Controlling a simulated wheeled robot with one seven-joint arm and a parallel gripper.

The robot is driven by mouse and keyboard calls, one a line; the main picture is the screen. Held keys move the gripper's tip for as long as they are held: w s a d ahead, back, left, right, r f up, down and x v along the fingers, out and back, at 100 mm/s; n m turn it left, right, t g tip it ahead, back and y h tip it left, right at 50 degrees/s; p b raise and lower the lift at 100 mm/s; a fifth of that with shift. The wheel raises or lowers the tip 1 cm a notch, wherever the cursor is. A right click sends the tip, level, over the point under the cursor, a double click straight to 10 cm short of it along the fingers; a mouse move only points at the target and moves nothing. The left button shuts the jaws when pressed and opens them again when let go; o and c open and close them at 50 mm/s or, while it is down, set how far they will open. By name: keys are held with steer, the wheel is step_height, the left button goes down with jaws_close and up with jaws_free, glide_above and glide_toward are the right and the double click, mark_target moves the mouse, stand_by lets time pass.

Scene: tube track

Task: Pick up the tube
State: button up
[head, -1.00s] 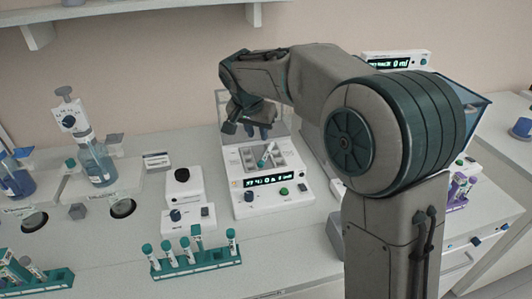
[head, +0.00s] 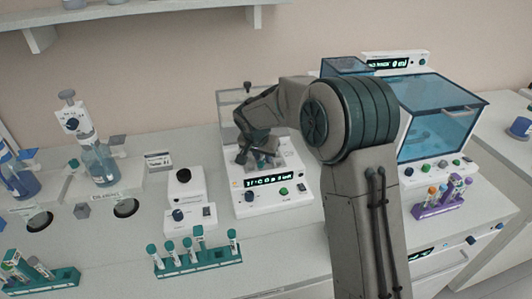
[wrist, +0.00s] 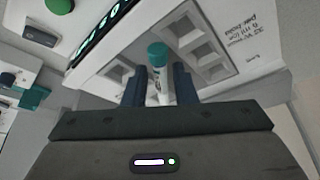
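The tube (wrist: 157,55), with a teal cap and a pale body, shows in the wrist view at the wells of a white block device (head: 296,202) with a lit green display. My gripper (wrist: 158,92) is over the device, its two blue fingers on either side of the tube. Small gaps show between the fingers and the tube, so the gripper looks open around it. In the head view my gripper (head: 257,158) is lowered over the wells and mostly hides the tube.
A teal rack (head: 200,262) with several teal-capped tubes stands at the front. A small white device (head: 186,190) stands to the left. A purple rack (head: 440,209) and a blue-lidded box (head: 440,120) are at the right.

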mark_target(263, 160)
steer(key=shift+w+f, duration=0.1)
steer(key=shift+f, duration=0.05)
jaws_close()
steer(key=shift+r, duration=0.65)
step_height(263, 160, up, 3)
steer(key=shift+f+b, duration=0.1)
steer(key=shift+b, duration=0.55)
steer(key=s+d+r+b, duration=0.2)
steer(key=d+r, duration=0.5)
steer(key=d, duration=0.4)
steer(key=shift+s+d, duration=0.15)
steer(key=shift+d, duration=0.1)
